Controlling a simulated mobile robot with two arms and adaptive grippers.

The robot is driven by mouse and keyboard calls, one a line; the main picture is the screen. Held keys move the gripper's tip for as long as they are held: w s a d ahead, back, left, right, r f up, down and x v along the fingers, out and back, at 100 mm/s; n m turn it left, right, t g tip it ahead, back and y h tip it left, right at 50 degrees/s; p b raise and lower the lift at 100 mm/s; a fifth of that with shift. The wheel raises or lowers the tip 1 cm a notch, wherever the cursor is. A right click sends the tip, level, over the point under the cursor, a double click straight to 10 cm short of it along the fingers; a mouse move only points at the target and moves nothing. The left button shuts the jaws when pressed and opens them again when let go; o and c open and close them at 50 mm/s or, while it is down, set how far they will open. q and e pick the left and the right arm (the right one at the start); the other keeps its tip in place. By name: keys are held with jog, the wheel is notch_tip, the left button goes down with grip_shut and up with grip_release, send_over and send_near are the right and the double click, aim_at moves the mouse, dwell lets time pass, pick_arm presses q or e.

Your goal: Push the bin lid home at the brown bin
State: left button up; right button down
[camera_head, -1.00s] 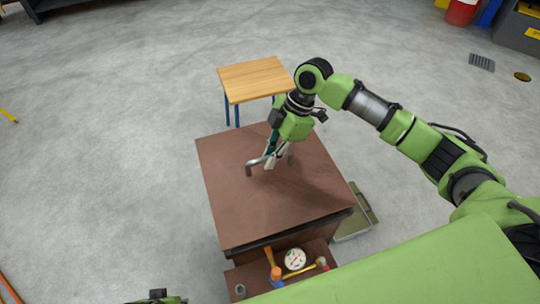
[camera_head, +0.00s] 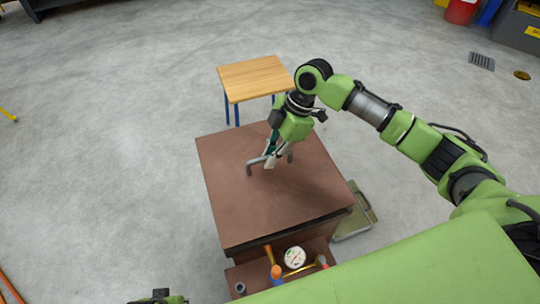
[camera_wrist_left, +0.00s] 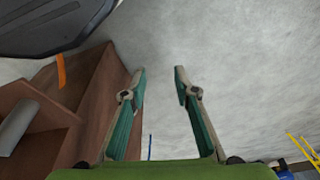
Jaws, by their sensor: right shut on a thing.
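The brown bin (camera_head: 262,240) stands in the middle of the head view, with its flat brown lid (camera_head: 240,205) on top. A grey bar handle (camera_head: 250,169) rises from the lid. My right gripper (camera_head: 270,163) points down and is shut on this handle. A dark line runs under the lid's front edge; I cannot tell whether the lid is fully seated. My left gripper (camera_wrist_left: 160,75) is open and empty in the left wrist view, beside a brown wooden side (camera_wrist_left: 92,100). Only a bit of the left arm shows at the bottom of the head view.
A lower brown shelf at the bin's front holds a round white gauge (camera_head: 295,257), an orange-handled tool (camera_head: 268,254) and other small items. A wooden table (camera_head: 254,78) with blue legs stands behind. A flat greenish case (camera_head: 356,215) lies at right.

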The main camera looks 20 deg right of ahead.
jog(key=shift+w+r, duration=0.1)
jog(key=shift+r, duration=0.1)
pick_arm(q)
jog(key=shift+s+f, duration=0.35)
jog(key=shift+f, duration=0.35)
pick_arm(e)
jog(key=shift+a, duration=0.1)
pick_arm(q)
jog(key=shift+f+p, duration=0.2)
jog(key=shift+p, duration=0.1)
jog(key=shift+f, duration=0.25)
jog(key=shift+f, duration=0.35)
pick_arm(e)
jog(key=shift+p, duration=0.3)
pick_arm(q)
jog(key=shift+s+a+f, duration=0.1)
jog(key=shift+s+f, duration=0.25)
jog(key=shift+f, duration=0.15)
jog(key=shift+r, duration=0.15)
pick_arm(e)
jog(key=shift+f, duration=0.3)
